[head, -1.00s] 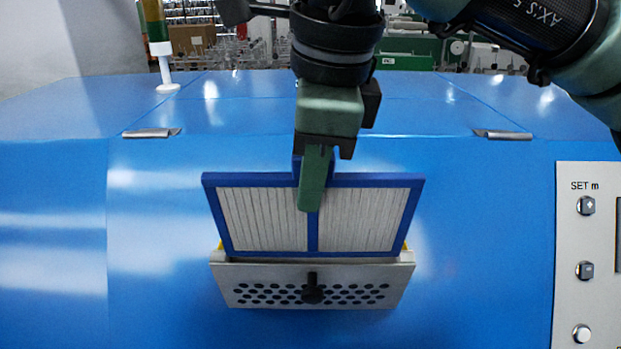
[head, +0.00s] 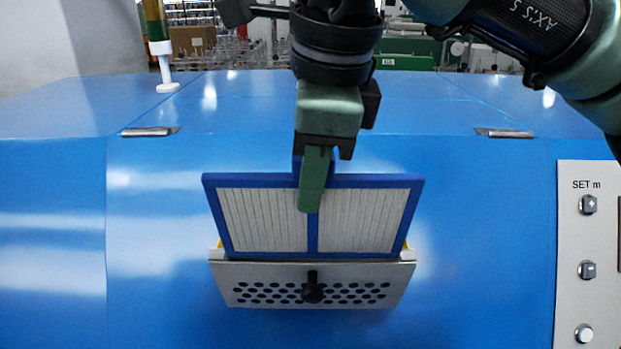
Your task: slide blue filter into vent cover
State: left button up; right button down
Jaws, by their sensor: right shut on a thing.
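The blue-framed filter (head: 362,220) has pale pleated panels and a blue tab at the top middle. My right gripper (head: 313,180) comes down from above and is shut on that tab; its near finger covers part of the filter's centre. The filter stands nearly upright, leaning slightly. Its lower edge meets the top edge of the vent cover (head: 245,275), and whether any of it is inside the cover is hidden. The vent cover is a grey, perforated metal piece with a black knob (head: 313,292), on the front of the blue machine. My left gripper is not in view.
Small yellow parts show at both upper ends of the vent cover. The blue machine (head: 150,220) has two hinges (head: 150,132) on top. A control panel (head: 585,240) with buttons is at the right. A signal post (head: 160,50) stands at the back left.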

aim_at(308, 255)
jog(key=shift+b+x, duration=1)
jog(key=shift+x, duration=0.5)
jog(key=shift+d+f, duration=0.15)
jog(key=shift+d, duration=0.05)
jog(key=shift+b+x, duration=1.35)
jog(key=shift+x, duration=0.3)
jog(key=shift+w+d+f, duration=0.1)
jog(key=shift+d+f, duration=0.05)
jog(key=shift+d, duration=0.05)
jog(key=shift+b+x, duration=1.4)
jog(key=shift+x, duration=0.15)
jog(key=shift+d, duration=0.15)
jog(key=shift+w+f, duration=0.1)
jog(key=shift+f, duration=0.1)
jog(key=shift+w+f+b, duration=0.1)
jog(key=shift+f+b, duration=0.35)
jog(key=shift+r, duration=0.1)
dwell(1.2)
